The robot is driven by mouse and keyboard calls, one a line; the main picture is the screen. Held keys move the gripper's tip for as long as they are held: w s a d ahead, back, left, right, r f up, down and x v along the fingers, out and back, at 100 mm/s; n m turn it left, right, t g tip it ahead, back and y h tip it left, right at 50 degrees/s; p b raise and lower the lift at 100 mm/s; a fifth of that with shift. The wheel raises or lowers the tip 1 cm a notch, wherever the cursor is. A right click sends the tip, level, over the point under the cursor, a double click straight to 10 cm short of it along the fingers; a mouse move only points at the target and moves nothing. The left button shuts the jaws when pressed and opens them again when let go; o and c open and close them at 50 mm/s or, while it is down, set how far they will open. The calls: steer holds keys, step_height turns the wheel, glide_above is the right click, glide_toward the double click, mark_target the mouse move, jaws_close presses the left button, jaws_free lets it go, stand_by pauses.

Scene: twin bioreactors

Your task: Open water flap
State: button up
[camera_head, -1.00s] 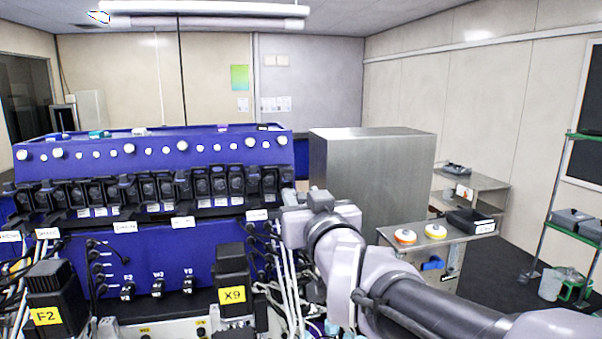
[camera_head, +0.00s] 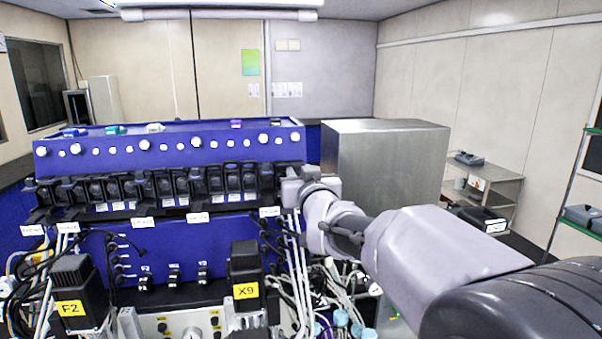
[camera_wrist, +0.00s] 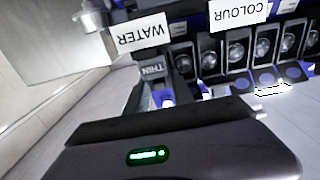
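A white WATER label (camera_wrist: 141,35) shows upside down in the wrist view, with a dark part marked THIN (camera_wrist: 152,69) just below it. In the head view, a row of black flap units (camera_head: 200,183) runs along the blue machine (camera_head: 185,155). I cannot read which one is the water flap there. My gripper (camera_head: 296,190) is at the right end of this row. In the wrist view its dark body with a green light fills the bottom.
A large steel box (camera_head: 385,165) stands close to the right of my gripper. White tubes (camera_head: 297,250) hang below the wrist. A black X9 motor unit (camera_head: 245,265) stands in front of the machine. A COLOUR label (camera_wrist: 240,10) is beside the WATER label.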

jaws_close()
